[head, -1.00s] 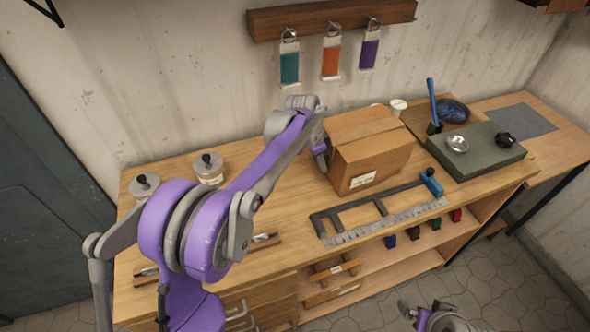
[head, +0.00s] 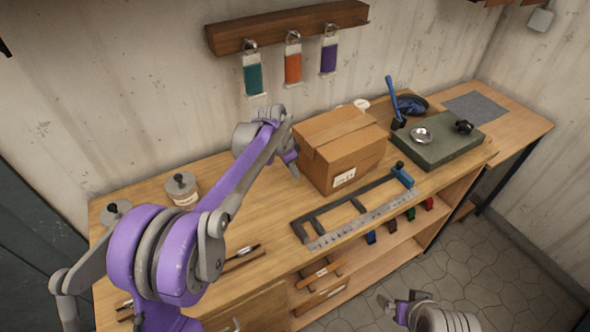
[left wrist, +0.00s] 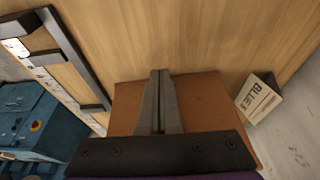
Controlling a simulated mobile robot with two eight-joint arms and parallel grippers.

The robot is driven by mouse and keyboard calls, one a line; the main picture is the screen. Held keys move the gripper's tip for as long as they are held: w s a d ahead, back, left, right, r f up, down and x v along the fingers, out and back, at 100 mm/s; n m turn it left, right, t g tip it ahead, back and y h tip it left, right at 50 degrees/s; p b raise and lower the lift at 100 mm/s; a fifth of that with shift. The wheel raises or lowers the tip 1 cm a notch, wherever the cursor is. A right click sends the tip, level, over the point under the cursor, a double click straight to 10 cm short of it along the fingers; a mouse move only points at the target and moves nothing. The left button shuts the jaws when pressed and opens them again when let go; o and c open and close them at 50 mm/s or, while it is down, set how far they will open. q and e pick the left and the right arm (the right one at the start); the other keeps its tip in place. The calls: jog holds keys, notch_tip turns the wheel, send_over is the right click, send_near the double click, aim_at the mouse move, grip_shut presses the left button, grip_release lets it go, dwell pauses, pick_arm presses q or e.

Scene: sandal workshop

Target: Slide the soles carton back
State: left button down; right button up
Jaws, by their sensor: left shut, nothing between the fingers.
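The brown cardboard carton (head: 352,160), closed, with a white label on its front, stands on the wooden bench (head: 262,198). Its brown surface also shows in the left wrist view (left wrist: 208,105), behind my fingers. My left gripper (head: 294,168) is at the carton's left side, low near the bench top. Its fingers are together and empty in the left wrist view (left wrist: 160,75). I cannot tell whether they touch the carton. My right gripper (head: 390,308) is low at the bottom of the head view, away from the bench, its jaws unclear.
A dark metal frame with a ruler (head: 350,208) lies in front of the carton. A green slab (head: 440,148) with a small metal bowl (head: 421,135) is to the right. A blue-handled tool (head: 392,98) stands behind it. Jars (head: 181,187) stand at left.

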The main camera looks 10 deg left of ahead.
pick_arm(q)
jog(key=a+r, duration=0.1)
jog(key=s+a+r, duration=0.1)
jog(key=shift+s+r, duration=0.25)
jog(key=shift+r, duration=0.1)
notch_tip(320, 180, up, 6)
jog(key=s+a+r+n+t+y, duration=0.1)
jog(key=s+a+n, duration=0.15)
jog(key=s, duration=0.85)
jog(key=s+f+n, duration=0.2)
jog(key=s+f, duration=0.1)
jog(key=s, duration=0.3)
jog(key=s+a+f+n+t+y, duration=0.1)
jog(key=s+f+n, duration=0.1)
jog(key=s, duration=0.5)
jog(key=s+f+n+t, duration=0.1)
jog(key=s+f+n, duration=0.2)
jog(key=s, duration=0.3)
jog(key=shift+s+a+f+y, duration=0.3)
jog(key=shift+s+f, duration=0.1)
jog(key=shift+f, duration=0.2)
jog(key=shift+s+f+n, duration=0.25)
jog(key=shift+f, duration=0.1)
